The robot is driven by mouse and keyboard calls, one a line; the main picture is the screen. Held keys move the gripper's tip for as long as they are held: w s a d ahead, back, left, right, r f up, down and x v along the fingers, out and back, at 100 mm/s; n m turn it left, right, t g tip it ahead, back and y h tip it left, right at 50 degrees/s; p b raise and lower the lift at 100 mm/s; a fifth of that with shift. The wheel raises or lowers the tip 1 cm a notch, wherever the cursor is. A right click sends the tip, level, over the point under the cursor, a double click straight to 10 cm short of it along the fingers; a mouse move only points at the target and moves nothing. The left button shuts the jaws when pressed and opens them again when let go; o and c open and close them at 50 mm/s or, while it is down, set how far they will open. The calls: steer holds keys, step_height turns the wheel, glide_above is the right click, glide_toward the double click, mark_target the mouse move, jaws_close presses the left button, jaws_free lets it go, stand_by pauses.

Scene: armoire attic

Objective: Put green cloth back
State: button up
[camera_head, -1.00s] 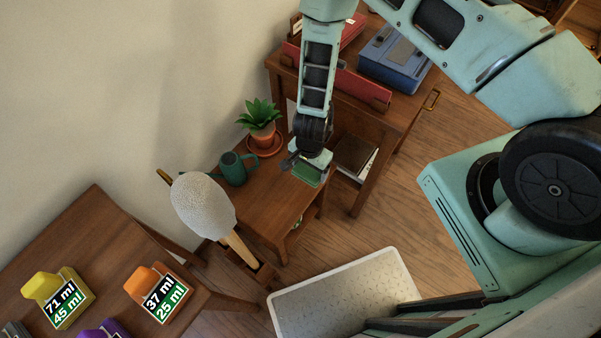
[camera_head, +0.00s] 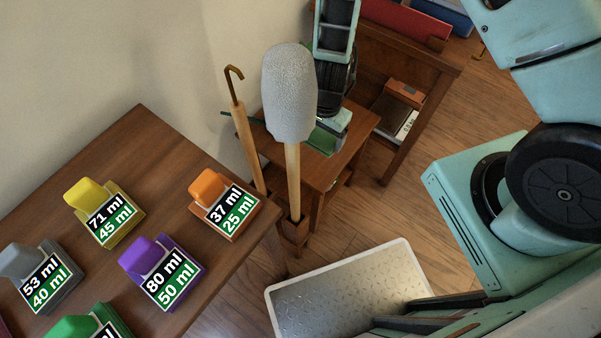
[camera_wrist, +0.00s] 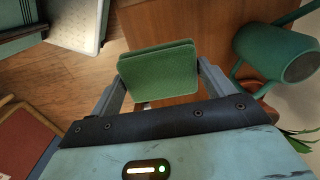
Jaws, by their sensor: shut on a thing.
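The green cloth (camera_wrist: 158,72) is a folded flat square between the two fingers of my gripper (camera_wrist: 160,80) in the wrist view. My gripper is shut on it and holds it over the small wooden side table (camera_wrist: 165,22). In the head view the cloth (camera_head: 322,140) shows only partly, below my gripper (camera_head: 338,122). The side table (camera_head: 322,176) is partly hidden behind a grey duster. I cannot tell whether the cloth touches the tabletop.
A green watering can (camera_wrist: 275,52) stands close beside my gripper. The grey duster (camera_head: 289,95) and a cane (camera_head: 240,125) stand in front of the side table. A table (camera_head: 135,150) with several coloured labelled blocks is at left. A white-rimmed tray (camera_head: 350,285) lies below.

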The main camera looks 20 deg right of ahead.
mark_target(317, 163)
steer(key=shift+a+f, duration=0.25)
steer(key=shift+f, duration=0.15)
step_height(317, 163, down, 9)
steer(key=shift+a+f+b, duration=0.15)
steer(key=shift+f+b, duration=0.05)
steer(key=shift+b, duration=0.6)
steer(key=shift+f, duration=0.1)
steer(key=o, duration=0.9)
step_height(317, 163, up, 12)
steer(key=shift+r+p, duration=0.15)
steer(key=shift+p, duration=0.95)
